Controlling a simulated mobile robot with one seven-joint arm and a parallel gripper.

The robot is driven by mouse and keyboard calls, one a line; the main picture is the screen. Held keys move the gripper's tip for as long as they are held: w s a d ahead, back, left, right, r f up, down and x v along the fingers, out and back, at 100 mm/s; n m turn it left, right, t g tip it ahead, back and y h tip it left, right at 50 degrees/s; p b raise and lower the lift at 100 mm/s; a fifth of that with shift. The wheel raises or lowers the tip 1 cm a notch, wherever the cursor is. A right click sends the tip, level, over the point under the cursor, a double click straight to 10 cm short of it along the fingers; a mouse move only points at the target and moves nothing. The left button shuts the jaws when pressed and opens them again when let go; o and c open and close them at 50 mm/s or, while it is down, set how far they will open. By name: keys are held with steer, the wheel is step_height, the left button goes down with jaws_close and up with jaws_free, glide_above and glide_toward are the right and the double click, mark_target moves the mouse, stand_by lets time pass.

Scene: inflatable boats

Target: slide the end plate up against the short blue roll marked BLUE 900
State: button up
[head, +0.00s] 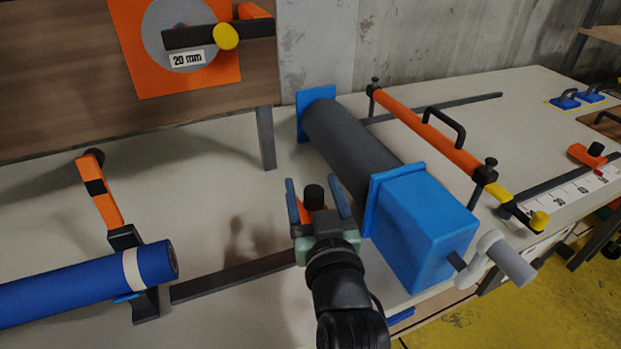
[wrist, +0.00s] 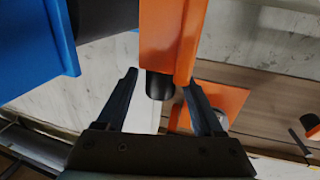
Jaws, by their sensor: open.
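An orange plate (head: 305,209) with a black knob (head: 314,195), which looks like the end plate, stands on the bench at my gripper, mostly hidden behind it in the head view. My gripper (head: 311,182) is open, one finger on each side of the knob. In the wrist view the orange plate (wrist: 165,35) is ahead, with its knob (wrist: 160,86) between the open fingertips (wrist: 160,78); I cannot tell if they touch it. A blue roll (head: 90,284) with a white band lies at the left, clearly apart from the plate. No BLUE 900 marking is readable.
A dark rail (head: 232,276) runs on the bench between the roll and my gripper. An orange and black arm (head: 104,197) stands by the roll's end. A dark roller with blue end housings (head: 425,225) and a crank is close at the right.

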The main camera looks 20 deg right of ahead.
steer(key=shift+w+d, duration=0.2)
steer(key=shift+w, duration=0.95)
jaws_close()
stand_by(0.6)
